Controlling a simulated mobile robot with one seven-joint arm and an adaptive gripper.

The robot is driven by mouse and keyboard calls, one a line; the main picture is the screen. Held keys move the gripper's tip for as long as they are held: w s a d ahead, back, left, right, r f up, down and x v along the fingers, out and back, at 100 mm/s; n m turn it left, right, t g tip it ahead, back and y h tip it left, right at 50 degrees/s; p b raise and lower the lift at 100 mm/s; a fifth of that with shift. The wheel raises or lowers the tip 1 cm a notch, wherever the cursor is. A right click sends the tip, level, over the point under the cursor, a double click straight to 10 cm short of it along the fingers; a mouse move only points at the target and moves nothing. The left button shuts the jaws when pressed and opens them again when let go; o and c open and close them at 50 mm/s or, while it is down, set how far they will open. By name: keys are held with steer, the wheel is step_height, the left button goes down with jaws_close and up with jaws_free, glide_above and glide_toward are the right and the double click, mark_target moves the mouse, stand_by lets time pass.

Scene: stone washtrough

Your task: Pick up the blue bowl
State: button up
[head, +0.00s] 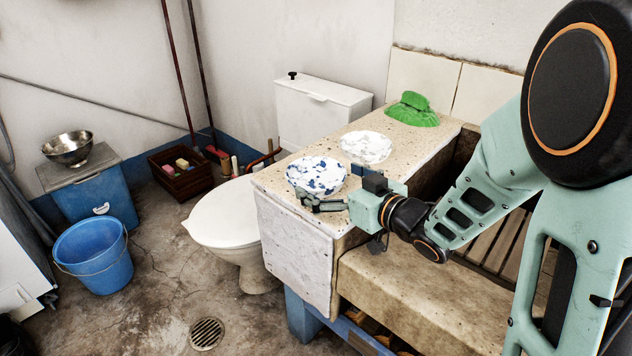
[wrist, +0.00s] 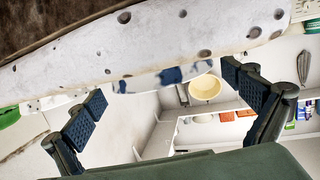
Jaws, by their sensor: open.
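The blue bowl, white with blue patches (head: 315,176), sits on the front left part of the speckled stone ledge in the head view. My gripper (head: 314,205) is low over the ledge, just on the near side of the bowl, its fingers pointing left. In the wrist view, my gripper (wrist: 166,97) has its two fingers wide apart with nothing held between them. A strip with blue patches (wrist: 170,76), likely the bowl, shows there past the pitted stone edge; most of it is hidden. I cannot tell whether a finger touches the bowl.
The stone trough (head: 400,290) is below my arm. A toilet (head: 226,215), blue bucket (head: 94,256) and crate (head: 181,171) stand left. Open floor lies between.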

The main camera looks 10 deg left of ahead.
mark_target(302, 166)
steer(key=b+x, duration=0.1)
steer(key=x, duration=0.3)
steer(key=shift+w+a+f, duration=0.15)
steer(key=shift+a, duration=0.1)
steer(key=shift+c, duration=0.3)
steer(key=c, duration=0.8)
steer(key=shift+r, duration=0.2)
